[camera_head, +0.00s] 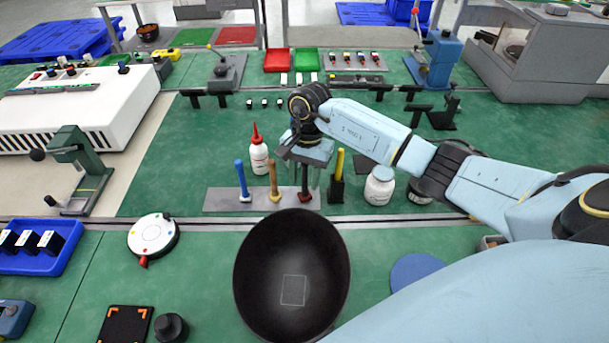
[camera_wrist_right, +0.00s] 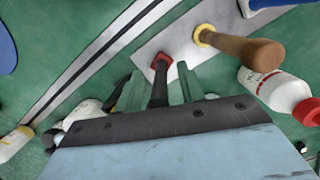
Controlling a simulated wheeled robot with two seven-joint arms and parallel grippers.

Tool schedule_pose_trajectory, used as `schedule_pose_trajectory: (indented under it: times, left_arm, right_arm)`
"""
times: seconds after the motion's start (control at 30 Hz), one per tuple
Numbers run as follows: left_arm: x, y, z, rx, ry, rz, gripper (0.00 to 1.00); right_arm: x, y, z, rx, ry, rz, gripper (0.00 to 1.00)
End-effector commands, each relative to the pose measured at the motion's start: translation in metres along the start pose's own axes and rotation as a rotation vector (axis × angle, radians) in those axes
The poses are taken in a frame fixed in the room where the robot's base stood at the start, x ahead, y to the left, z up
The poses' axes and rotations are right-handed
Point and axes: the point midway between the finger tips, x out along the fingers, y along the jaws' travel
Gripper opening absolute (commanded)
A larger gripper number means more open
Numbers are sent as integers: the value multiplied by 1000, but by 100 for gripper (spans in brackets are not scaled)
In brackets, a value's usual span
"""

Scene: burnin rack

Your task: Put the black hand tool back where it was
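The black hand tool (camera_head: 305,180) stands upright with its red collar at the grey strip holder (camera_head: 226,200), between the wooden-handled tool and the yellow-handled tool. My right gripper (camera_head: 302,172) points down over it. In the right wrist view the black tool (camera_wrist_right: 160,82) runs between the two greenish fingers of my right gripper (camera_wrist_right: 160,88), with a gap visible on each side, so the gripper is open around the handle. The tool's upper end is hidden by the gripper body. My left gripper is not in view.
A blue-handled tool (camera_head: 242,180), a wooden-handled tool (camera_head: 273,178) and a yellow-handled tool (camera_head: 338,178) stand close by in the same row. A large black bowl (camera_head: 290,250) is in front.

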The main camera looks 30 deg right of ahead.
Motion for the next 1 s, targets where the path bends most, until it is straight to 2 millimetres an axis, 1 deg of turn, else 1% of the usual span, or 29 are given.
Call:
schedule_pose_trajectory:
  times: [0.17, 0.27, 0.5, 0.6, 0.7, 0.83, 1.0]
  left_arm:
    - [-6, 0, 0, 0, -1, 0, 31]
    - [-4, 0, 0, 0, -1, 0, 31]
    - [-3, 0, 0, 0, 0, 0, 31]
    - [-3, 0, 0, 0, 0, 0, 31]
    - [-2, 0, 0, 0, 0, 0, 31]
    - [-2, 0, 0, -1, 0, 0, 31]
    - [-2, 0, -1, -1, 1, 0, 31]
  right_arm:
    - [-5, 0, 1, 0, -2, 0, 39]
    - [-22, -1, 0, -1, 3, -3, 39]
    - [-75, -1, 0, -1, 4, -3, 39]
    - [-95, 0, 0, -1, 3, -3, 39]
    - [-109, 0, 0, -1, 2, -1, 39]
    - [-120, 0, 0, 0, 1, 0, 39]
    - [-124, 0, 1, 0, -1, 1, 39]
